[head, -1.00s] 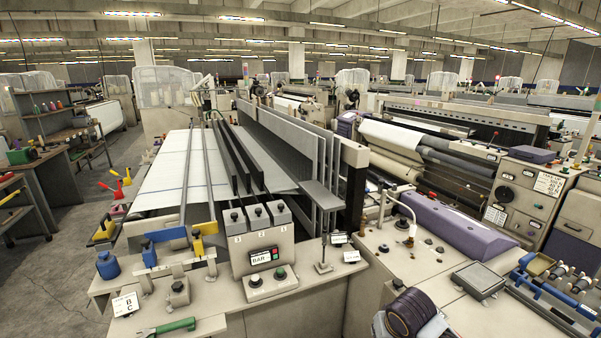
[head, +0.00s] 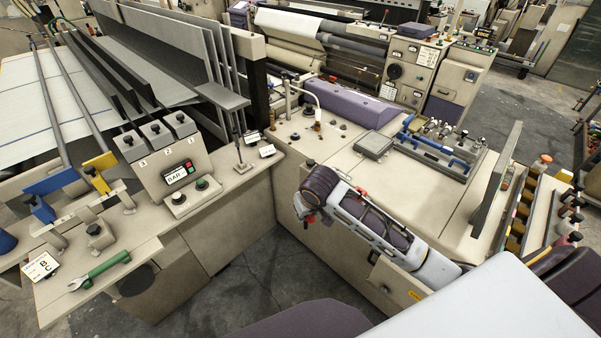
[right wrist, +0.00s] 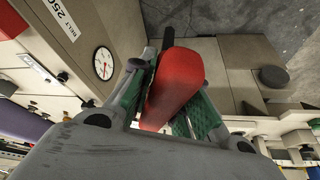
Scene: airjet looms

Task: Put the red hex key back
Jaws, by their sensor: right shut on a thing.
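The red hex key shows in the right wrist view as a thick red handle (right wrist: 176,85) with a dark end beyond it. It lies between the green-padded fingers of my right gripper (right wrist: 168,105), which is shut on it. In the head view my right gripper (head: 304,212) is small and partly hidden by my own wrist, in front of the beige machine corner. A bit of red shows there, too small to identify surely. My left gripper is out of view. A rack with blue-handled parts (head: 436,143) sits on the right-hand machine top.
A green wrench (head: 100,271) lies on the left bench ledge beside a B/C label card (head: 41,267). A control box (head: 165,150) stands behind. A flat grey box (head: 373,145) rests on the right machine top. Right wrist view shows a round gauge (right wrist: 103,63) on a beige panel.

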